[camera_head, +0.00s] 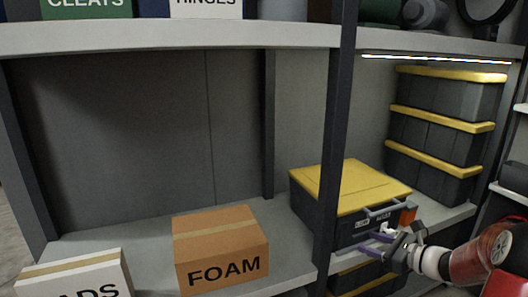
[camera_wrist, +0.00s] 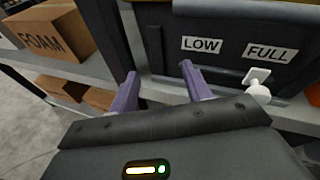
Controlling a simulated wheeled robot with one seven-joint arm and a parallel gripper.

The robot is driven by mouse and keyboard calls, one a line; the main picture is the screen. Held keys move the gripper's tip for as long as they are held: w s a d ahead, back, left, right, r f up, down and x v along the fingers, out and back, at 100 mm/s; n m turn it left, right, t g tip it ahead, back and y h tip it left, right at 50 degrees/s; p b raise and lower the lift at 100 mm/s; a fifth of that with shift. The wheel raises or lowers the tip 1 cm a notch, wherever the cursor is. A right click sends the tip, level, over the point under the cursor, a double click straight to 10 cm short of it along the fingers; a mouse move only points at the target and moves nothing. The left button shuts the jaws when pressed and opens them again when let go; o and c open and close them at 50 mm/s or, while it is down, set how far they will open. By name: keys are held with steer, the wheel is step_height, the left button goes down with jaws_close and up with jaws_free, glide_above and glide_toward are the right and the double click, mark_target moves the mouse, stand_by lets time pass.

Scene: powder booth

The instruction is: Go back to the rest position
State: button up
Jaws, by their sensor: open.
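My gripper (camera_head: 376,243) is at the lower right of the head view, in front of a dark bin with a yellow lid (camera_head: 350,186). In the wrist view its two purple fingers (camera_wrist: 158,80) are apart with nothing between them. They point at the bin's dark front (camera_wrist: 228,72), which carries LOW and FULL labels. A white knob-like part (camera_wrist: 257,84) is on that front, right of the fingers and below FULL. I cannot tell the exact gap between fingers and bin.
A FOAM carton (camera_head: 220,250) and a white carton (camera_head: 78,274) stand on the shelf to the left. A dark upright post (camera_head: 338,130) is close left of my gripper. Stacked yellow-lidded bins (camera_head: 440,130) stand behind on the right. An upper shelf (camera_head: 170,36) runs above.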

steer(key=s+a+r+n+g+h+p, duration=0.1)
steer(key=s+a+r+n+g, duration=0.25)
steer(key=s+a+n, duration=0.35)
steer(key=s+a+r+n+g+h, duration=0.15)
steer(key=s+a+n+g, duration=0.35)
steer(key=a, duration=0.5)
steer(key=s+r+n+t+h, duration=0.1)
steer(key=s+r+n+h, duration=0.1)
steer(key=s+n, duration=0.5)
steer(key=s+r+n+t+h+p, duration=0.1)
steer(key=s+n+h, duration=0.4)
steer(key=s, duration=0.5)
steer(key=shift+s+d+r+n, duration=0.2)
steer(key=shift+s+r+n, duration=0.2)
steer(key=shift+r+n, duration=0.6)
steer(key=shift+f, duration=0.2)
